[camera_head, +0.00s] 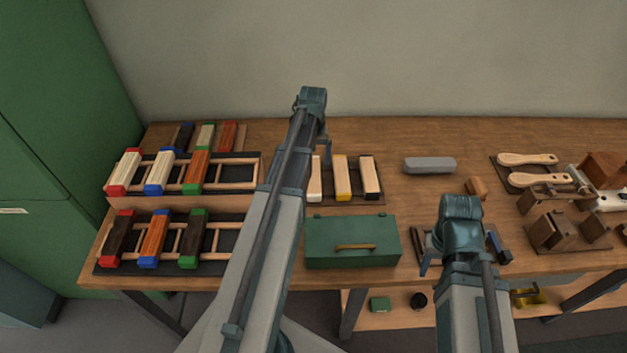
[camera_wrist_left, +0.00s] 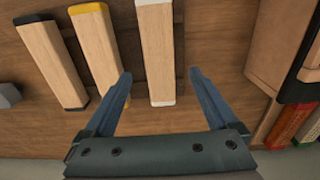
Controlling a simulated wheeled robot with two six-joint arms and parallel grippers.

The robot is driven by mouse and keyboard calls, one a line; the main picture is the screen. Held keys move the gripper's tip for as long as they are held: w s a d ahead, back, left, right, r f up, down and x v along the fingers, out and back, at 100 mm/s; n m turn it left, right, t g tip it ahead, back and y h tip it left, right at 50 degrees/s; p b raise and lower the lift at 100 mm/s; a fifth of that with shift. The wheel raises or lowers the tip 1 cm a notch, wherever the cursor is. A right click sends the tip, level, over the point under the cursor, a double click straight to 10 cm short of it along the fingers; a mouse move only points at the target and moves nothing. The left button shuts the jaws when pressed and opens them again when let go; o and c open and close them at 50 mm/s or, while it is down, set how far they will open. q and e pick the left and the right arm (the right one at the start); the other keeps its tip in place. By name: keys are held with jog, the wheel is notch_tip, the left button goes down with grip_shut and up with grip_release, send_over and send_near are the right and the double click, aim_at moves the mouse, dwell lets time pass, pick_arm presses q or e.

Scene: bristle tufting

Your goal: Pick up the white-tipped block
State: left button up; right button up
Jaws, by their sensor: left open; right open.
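The white-tipped block (camera_head: 314,182) is a pale wooden bar with white ends. It lies left of the yellow-tipped block (camera_head: 342,178) and the black-tipped block (camera_head: 370,177) on a dark mat, partly hidden by my left arm in the head view. In the left wrist view the white-tipped block (camera_wrist_left: 158,50) shows between the open, empty fingers of my left gripper (camera_wrist_left: 161,75), its white end nearest the palm. I cannot tell how far above it the fingers are. My left gripper (camera_head: 327,152) also shows in the head view.
Racks of colour-tipped blocks (camera_head: 188,172) stand at the left. A green box (camera_head: 350,244) sits in front of the three blocks. A grey bar (camera_head: 430,165) and wooden brush handles (camera_head: 527,158) lie to the right.

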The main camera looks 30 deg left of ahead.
aim_at(314, 174)
pick_arm(q)
jog(key=shift+s+d+f+b, duration=0.1)
jog(key=shift+f+b, duration=2.4)
jog(key=shift+f, duration=0.15)
jog(key=shift+r, duration=0.1)
grip_shut()
